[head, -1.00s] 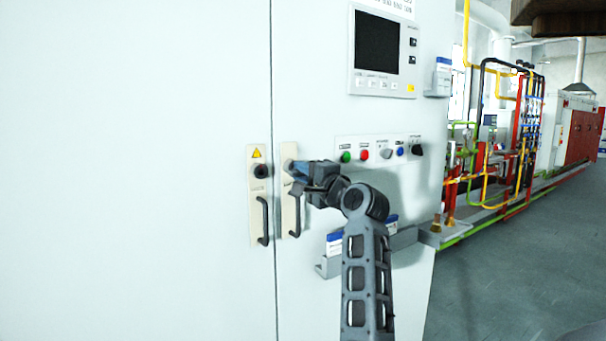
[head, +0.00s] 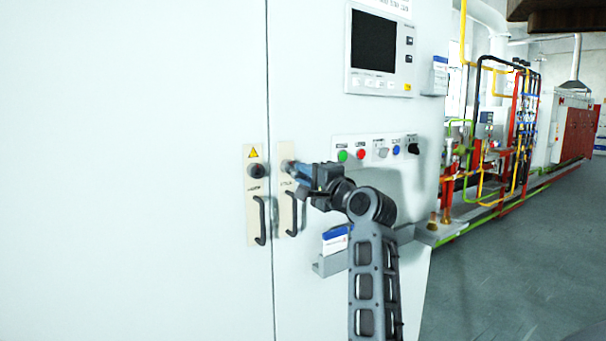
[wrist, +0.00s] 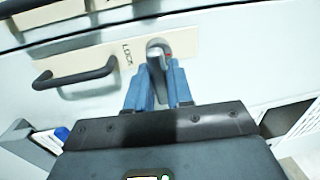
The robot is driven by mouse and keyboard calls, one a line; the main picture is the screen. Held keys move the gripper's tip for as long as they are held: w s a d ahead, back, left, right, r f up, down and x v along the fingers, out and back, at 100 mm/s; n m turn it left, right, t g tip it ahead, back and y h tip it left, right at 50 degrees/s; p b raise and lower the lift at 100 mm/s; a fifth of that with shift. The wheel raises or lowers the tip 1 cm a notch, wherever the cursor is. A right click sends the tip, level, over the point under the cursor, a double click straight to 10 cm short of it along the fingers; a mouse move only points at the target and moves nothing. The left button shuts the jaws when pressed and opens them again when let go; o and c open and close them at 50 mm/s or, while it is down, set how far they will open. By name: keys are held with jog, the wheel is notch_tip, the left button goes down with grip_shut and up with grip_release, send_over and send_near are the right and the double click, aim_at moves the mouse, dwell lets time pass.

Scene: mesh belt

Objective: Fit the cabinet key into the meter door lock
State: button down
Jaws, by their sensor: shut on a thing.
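The cabinet has two narrow cream lock plates with black handles. The left plate (head: 256,225) bears a yellow warning triangle and a dark round lock (head: 257,171). My gripper (head: 297,170) is at the upper part of the right plate (head: 286,222), which also shows in the wrist view (wrist: 100,62) with the word LOCK. In the wrist view my blue fingers (wrist: 157,85) are shut on a grey metal piece with a red mark, seemingly the cabinet key (wrist: 159,48). It overlaps the plate's end; the lock there is hidden, so I cannot tell how far it is in.
A panel screen (head: 375,45) and a row of coloured buttons (head: 375,150) are right of the plates. Pipes (head: 500,130) and open floor lie to the right.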

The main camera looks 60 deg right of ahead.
jog(key=shift+r+p+v, duration=0.2)
jog(key=shift+p+v, duration=0.2)
jog(key=shift+v, duration=1.4)
jog(key=shift+r, duration=0.1)
